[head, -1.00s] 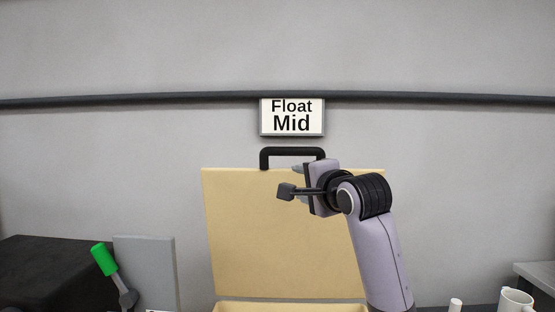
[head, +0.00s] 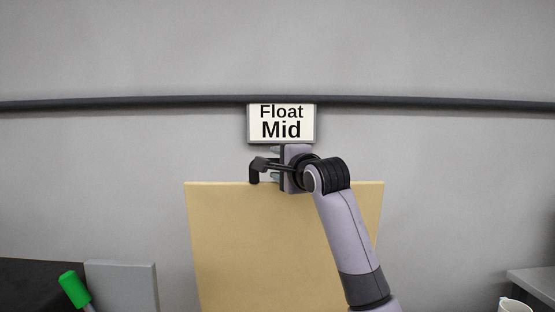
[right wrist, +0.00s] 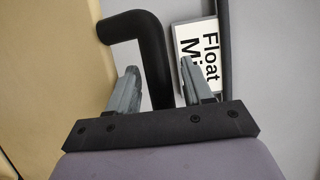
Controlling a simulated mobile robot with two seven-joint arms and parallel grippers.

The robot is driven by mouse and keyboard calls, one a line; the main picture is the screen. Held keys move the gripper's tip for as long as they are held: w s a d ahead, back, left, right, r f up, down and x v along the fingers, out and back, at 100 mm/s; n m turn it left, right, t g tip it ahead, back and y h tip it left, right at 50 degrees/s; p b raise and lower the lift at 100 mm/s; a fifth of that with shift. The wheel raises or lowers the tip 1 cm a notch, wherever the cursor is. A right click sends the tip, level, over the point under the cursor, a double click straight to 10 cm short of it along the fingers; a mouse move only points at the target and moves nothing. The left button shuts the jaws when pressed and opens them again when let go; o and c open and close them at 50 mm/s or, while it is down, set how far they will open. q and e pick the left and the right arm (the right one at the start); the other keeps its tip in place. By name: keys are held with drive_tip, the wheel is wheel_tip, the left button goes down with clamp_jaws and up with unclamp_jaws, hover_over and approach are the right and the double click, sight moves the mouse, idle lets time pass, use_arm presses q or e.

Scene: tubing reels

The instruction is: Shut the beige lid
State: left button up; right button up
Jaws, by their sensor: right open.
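The beige lid (head: 255,240) stands open and upright in the middle of the head view, facing me. It also fills the left side of the right wrist view (right wrist: 50,80). Its black handle (head: 255,172) is on the top edge, partly hidden by my right gripper (head: 268,165). In the right wrist view, the bar of the handle (right wrist: 155,60) lies between the two fingers of the right gripper (right wrist: 160,75), which are open, with a gap showing on the right side. My left gripper is not in view.
A "Float Mid" sign (head: 281,123) hangs on the wall just above the handle, under a dark rail (head: 120,102). A green-handled tool (head: 75,289) and a grey panel (head: 122,285) stand at the left. A white mug (head: 514,306) is at the lower right.

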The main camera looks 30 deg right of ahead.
drive_tip(key=shift+w, duration=0.5)
